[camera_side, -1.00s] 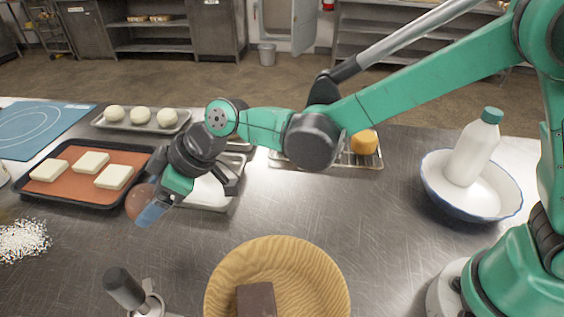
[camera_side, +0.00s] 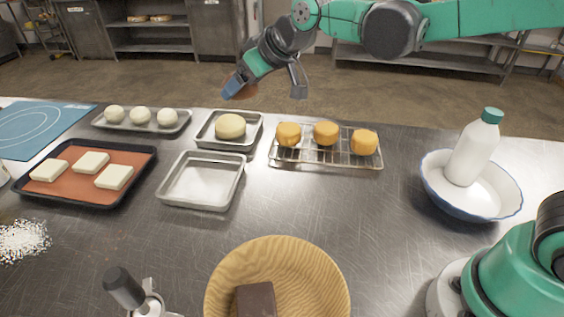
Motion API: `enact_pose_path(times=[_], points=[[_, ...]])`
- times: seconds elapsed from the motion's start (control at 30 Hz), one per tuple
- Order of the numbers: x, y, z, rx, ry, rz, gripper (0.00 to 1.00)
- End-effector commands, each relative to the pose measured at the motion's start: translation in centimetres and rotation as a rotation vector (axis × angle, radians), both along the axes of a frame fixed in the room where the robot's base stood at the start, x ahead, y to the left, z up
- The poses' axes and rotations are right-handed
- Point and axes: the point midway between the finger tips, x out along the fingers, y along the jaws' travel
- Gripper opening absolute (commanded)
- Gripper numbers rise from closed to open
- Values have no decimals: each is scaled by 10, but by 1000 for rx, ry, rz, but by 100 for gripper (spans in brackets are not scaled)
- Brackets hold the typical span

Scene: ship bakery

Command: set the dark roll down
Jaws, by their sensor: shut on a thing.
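My gripper (camera_side: 238,88) is up in the air above the far side of the steel table. It is shut on a brown roll (camera_side: 246,92), the dark roll. Only a small part of the roll shows behind the blue fingertip; the rest is hidden. The roll is clear of everything below it, with the pale dough tin (camera_side: 230,145) and the wire rack (camera_side: 330,160) lower in the picture. An empty shallow metal tin (camera_side: 203,190) stands in front of the dough tin.
Several dough balls sit on a tray (camera_side: 140,130) at the back left, near a dark tray (camera_side: 75,195) with white slabs. A wooden bowl (camera_side: 325,275) holds a dark block.

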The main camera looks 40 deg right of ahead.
Motion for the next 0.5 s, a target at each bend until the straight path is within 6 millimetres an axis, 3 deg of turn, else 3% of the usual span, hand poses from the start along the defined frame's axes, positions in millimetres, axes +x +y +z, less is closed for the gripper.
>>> enact_pose_path(times=[0.03, 0.1, 0.27, 0.4, 0.5], points=[[2, -32, -1, -2, -1, -112, 17], [1, -74, -2, -1, -2, -275, 17], [-15, -170, -1, -1, -2, -651, 17], [-45, -247, 3, -2, -1, -979, 17], [-71, -292, 7, -1, -1, -1186, 17]])
